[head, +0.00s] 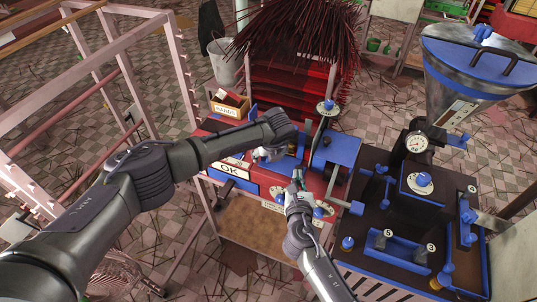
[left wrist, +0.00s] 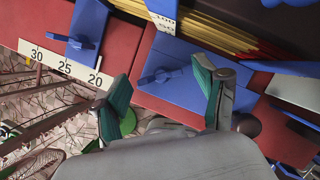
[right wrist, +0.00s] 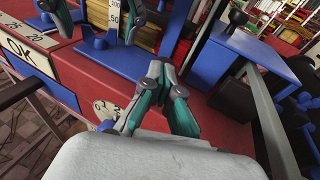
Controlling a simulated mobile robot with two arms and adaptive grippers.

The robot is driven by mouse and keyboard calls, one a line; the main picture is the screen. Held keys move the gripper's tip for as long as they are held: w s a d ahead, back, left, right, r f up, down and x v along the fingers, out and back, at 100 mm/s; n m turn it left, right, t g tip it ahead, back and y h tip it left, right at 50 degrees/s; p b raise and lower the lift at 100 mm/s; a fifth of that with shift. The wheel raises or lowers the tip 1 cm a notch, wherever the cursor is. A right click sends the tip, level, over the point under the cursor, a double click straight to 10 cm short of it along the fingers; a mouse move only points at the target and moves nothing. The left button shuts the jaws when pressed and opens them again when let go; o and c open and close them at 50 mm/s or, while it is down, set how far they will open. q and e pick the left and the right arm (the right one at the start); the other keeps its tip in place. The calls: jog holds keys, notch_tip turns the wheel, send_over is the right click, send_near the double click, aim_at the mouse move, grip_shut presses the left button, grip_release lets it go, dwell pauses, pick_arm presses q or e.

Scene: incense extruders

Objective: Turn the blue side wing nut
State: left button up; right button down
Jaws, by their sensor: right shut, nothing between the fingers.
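A blue wing nut (left wrist: 160,77) sits on a blue plate (left wrist: 185,92) on the red machine in the left wrist view. My left gripper (left wrist: 161,70) is open, its green-padded fingers on either side of this wing nut in the picture; I cannot tell if they touch it. A second blue wing nut (left wrist: 82,41) is on a blue block by the number scale. I cannot tell which one is the side wing nut. My right gripper (right wrist: 160,70) is shut and empty above the red bed. In the head view, my left gripper (head: 268,153) is partly hidden by its arm, beside my right gripper (head: 298,180).
The scale (left wrist: 62,66) reads 30, 25, 20. An OK sign (head: 230,168) is on the machine's front. A dark machine with blue parts and a metal hopper (head: 465,85) stands at right. Dark red sticks (head: 295,40) fan out behind. A pink rack (head: 125,55) stands left.

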pick_arm(q)
jog(key=c, duration=1)
jog(key=shift+m, duration=0.3)
jog(key=shift+a+m+h, duration=0.1)
jog(key=shift+m+h, duration=0.5)
jog(key=shift+m, duration=0.75)
jog(key=shift+m+h, duration=0.6)
jog(key=shift+m, duration=0.75)
jog(key=o, duration=1.1)
jog(key=shift+o, duration=0.2)
jog(key=shift+r, duration=0.1)
jog(key=v, duration=1.2)
